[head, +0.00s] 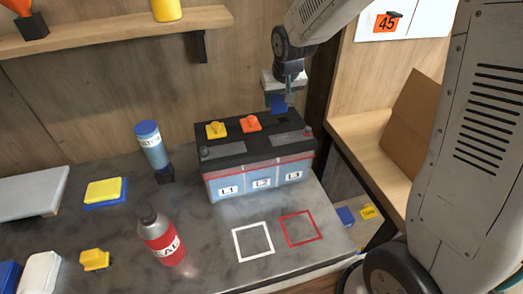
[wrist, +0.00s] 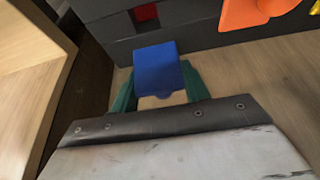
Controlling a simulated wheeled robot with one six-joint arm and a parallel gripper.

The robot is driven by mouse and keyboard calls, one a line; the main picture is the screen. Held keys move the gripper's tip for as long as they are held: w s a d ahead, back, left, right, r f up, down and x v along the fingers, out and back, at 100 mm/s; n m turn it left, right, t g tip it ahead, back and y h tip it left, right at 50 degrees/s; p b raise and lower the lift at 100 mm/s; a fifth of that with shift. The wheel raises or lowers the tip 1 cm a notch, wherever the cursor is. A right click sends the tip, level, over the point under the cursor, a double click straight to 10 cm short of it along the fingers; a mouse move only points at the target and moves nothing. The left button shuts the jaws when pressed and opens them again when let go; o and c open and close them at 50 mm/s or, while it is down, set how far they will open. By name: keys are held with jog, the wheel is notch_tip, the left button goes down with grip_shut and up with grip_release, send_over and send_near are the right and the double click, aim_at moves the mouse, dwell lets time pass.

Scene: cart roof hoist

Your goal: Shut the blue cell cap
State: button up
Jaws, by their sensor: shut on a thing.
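The blue cell cap (head: 279,104) is at the back right of the black-topped battery (head: 240,146), below my gripper (head: 281,98). In the wrist view the blue cap (wrist: 157,68) sits between the green fingers of my gripper (wrist: 160,88), which is shut on it. I cannot tell whether the cap touches the battery. The orange cap (head: 250,123) and yellow cap (head: 216,130) stand on the battery top to its left. The battery front carries labels L1, L2 and L3.
A blue-capped bottle (head: 151,146) stands left of the battery, and a red and white bottle (head: 162,238) is in front. White and red squares (head: 301,228) mark the bench's front right. A wooden shelf (head: 110,33) runs above. A wooden cabinet (head: 372,137) is close on the right.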

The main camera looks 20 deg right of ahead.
jog(key=shift+s+r, duration=0.15)
jog(key=shift+r, duration=0.1)
jog(key=shift+s+r, duration=0.25)
jog(key=shift+s, duration=0.4)
jog(key=shift+s, duration=0.65)
jog(key=shift+s+f, duration=0.1)
jog(key=shift+s, duration=0.6)
